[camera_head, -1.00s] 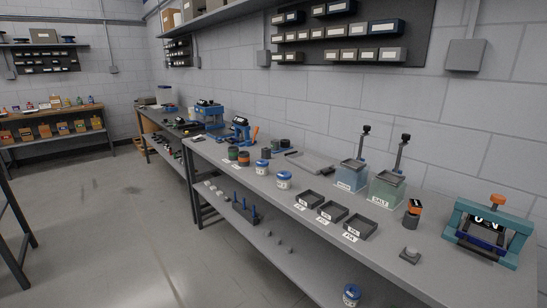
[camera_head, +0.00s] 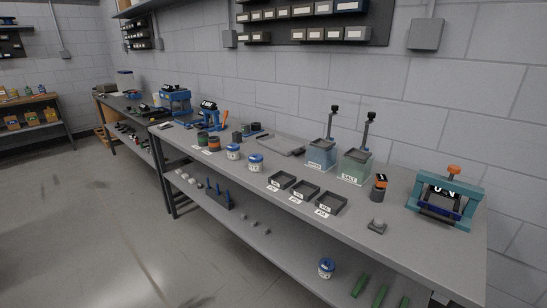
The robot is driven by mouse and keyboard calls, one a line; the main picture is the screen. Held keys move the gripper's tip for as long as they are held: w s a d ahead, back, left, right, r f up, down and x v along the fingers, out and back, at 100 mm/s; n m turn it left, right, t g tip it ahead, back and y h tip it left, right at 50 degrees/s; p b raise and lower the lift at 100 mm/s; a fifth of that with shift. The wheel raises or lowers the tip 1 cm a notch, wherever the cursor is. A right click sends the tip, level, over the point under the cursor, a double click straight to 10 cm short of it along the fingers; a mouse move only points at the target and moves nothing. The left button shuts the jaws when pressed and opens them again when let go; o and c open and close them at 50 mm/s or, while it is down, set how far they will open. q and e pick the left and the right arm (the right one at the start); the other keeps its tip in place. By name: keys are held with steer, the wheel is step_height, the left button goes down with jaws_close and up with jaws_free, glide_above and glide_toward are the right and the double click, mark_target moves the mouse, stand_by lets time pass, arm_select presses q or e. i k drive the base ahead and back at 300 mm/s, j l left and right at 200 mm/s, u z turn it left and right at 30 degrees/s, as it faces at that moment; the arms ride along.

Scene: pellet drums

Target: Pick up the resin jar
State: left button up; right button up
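Small white jars with blue bands stand in view, and their labels are too small to read, so I cannot tell which is the resin jar. Two stand on the grey bench top: one jar (camera_head: 233,152) and, just right of it, another jar (camera_head: 256,163). A third similar jar (camera_head: 326,268) stands on the lower shelf (camera_head: 283,260), with bare shelf around it. Neither of my grippers shows in the head view.
The bench top (camera_head: 398,212) holds three black trays (camera_head: 306,191), a blue bin (camera_head: 320,154), a green bin labelled SALT (camera_head: 355,164) and a teal press (camera_head: 446,197). Green bars (camera_head: 379,296) lie right of the shelf jar. Open floor (camera_head: 95,220) lies left.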

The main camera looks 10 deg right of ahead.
mark_target(234, 149)
steer(key=i+z, duration=0.2)
steer(key=z, duration=0.15)
steer(key=i+j+z, duration=0.2)
steer(key=z, duration=0.2)
steer(key=i+j+z, duration=0.2)
steer(key=z, duration=0.15)
